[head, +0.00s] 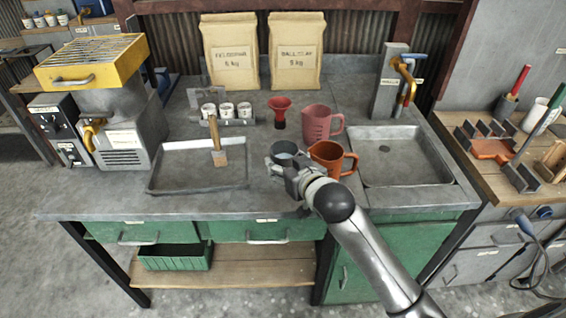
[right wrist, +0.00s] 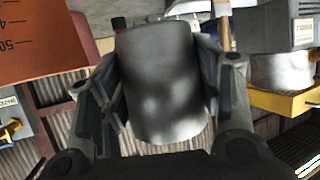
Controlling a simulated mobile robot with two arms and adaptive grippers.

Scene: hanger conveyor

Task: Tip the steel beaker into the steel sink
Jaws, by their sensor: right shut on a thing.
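The steel beaker (head: 284,149) is in my right gripper (head: 292,170), to the left of the orange jug in the head view. In the right wrist view the beaker (right wrist: 160,85) fills the space between the two fingers, which are shut on its sides. In the head view its open top shows, and the gripper hides part of its lower wall. The steel sink (head: 400,157) is set into the counter at the right, with its drain showing and nothing in it. My left gripper is in neither view.
An orange jug (head: 333,160) and a pink jug (head: 322,123) stand between the beaker and the sink. A red funnel (head: 280,110) is behind. A tap (head: 403,80) rises behind the sink.

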